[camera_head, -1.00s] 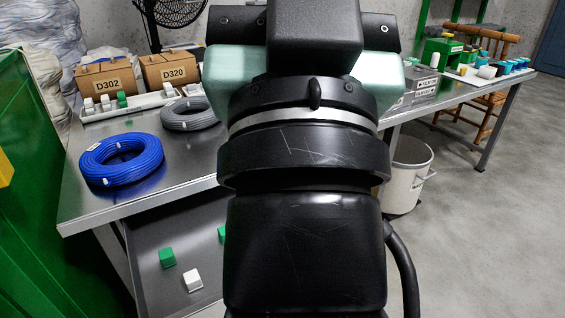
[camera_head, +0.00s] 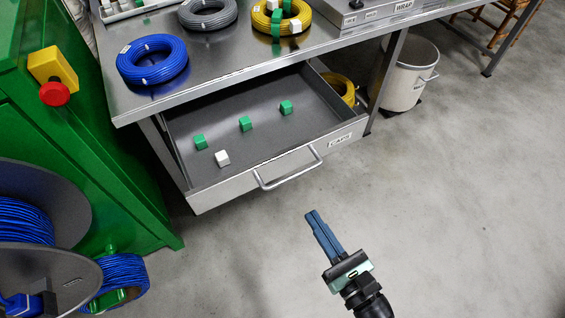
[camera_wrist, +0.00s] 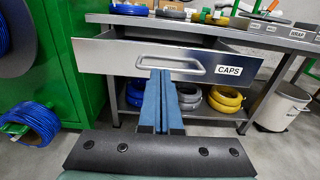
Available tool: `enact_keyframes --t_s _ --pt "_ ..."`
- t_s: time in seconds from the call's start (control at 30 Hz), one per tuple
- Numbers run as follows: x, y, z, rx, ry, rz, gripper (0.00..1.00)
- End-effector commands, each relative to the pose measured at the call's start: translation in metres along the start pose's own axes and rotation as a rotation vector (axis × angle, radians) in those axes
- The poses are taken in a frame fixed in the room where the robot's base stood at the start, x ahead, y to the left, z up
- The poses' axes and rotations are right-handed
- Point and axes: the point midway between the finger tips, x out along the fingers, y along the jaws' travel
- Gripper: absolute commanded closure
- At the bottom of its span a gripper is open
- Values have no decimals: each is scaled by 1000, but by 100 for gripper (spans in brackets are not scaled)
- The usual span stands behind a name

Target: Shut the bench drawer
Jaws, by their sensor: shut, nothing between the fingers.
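The bench drawer (camera_head: 190,195) is pulled out under the metal bench (camera_head: 128,108). Its front carries a bar handle (camera_head: 290,170) and a CAPS label; the drawer front also shows in the wrist view (camera_wrist: 108,58). Several green blocks (camera_head: 245,124) and a white block (camera_head: 222,158) lie inside it. My gripper (camera_head: 313,217) is shut and empty, in front of the drawer and apart from the handle in the head view. In the wrist view the blue fingers (camera_wrist: 162,75) point at the drawer front and overlap the handle (camera_wrist: 190,66); the gap there is hard to judge.
A green machine (camera_head: 90,150) with a red button stands left of the drawer. A blue cable spool (camera_head: 28,222) is at lower left. Cable coils (camera_head: 152,62) sit on the bench, and a white bucket (camera_head: 405,80) stands right. The floor in front is clear.

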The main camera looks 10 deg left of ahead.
Motion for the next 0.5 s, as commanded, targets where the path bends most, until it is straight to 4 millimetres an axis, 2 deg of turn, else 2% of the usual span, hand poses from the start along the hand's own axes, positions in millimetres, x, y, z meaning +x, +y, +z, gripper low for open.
enact_keyframes --t_s 0.17,0.5 --pt "16 1 -1 15 -8 3 100" --pt "88 1 -2 9 -7 4 100"
